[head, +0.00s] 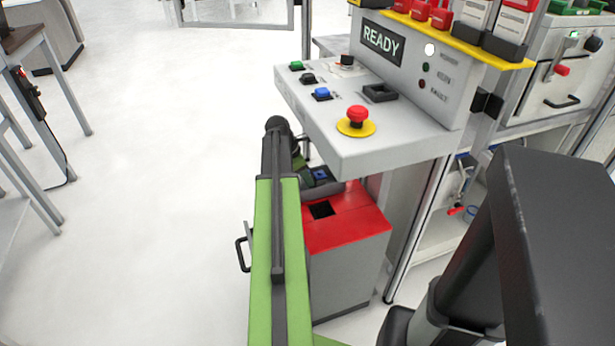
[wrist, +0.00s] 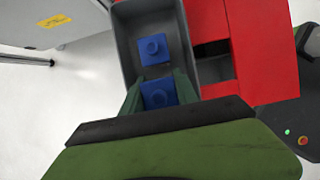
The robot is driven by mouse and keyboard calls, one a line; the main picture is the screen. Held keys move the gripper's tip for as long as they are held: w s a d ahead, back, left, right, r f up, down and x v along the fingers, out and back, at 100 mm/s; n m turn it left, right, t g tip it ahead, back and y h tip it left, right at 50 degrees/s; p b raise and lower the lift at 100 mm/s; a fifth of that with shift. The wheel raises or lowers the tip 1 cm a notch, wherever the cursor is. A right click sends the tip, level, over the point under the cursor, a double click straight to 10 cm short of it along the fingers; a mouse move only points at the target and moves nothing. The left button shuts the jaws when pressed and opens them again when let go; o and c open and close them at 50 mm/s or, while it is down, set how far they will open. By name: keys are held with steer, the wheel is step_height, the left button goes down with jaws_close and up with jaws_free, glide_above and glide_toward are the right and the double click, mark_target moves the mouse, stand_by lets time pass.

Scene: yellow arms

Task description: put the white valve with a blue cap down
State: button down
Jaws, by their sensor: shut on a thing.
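In the wrist view, my gripper (wrist: 160,88) is shut on a valve, of which the square blue cap (wrist: 158,95) shows between the green fingers. Its white body is hidden. The held valve is over or inside a narrow grey tray (wrist: 122,35); I cannot tell whether it touches the bottom. A second blue-capped piece (wrist: 153,47) is in the tray, just beyond the held one. In the head view, my gripper (head: 308,176) is low, partly hidden by my green arm, beside a blue cap (head: 320,174); which of the two caps this is, I cannot tell.
A grey cabinet with a red top (head: 345,222) and a square dark opening stands beside the tray. A control console (head: 350,150) with buttons and a red emergency stop (head: 357,115) overhangs it. White floor (head: 170,180) is clear to the left.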

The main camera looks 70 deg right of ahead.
steer(key=shift+f+b, duration=0.65)
steer(key=c, duration=0.9)
jaws_free()
steer(key=shift+r, duration=0.1)
steer(key=p+v, duration=0.2)
steer(key=v, duration=0.1)
steer(key=p+v, duration=0.6)
steer(key=shift+s+d, duration=0.1)
steer(key=shift+s, duration=0.2)
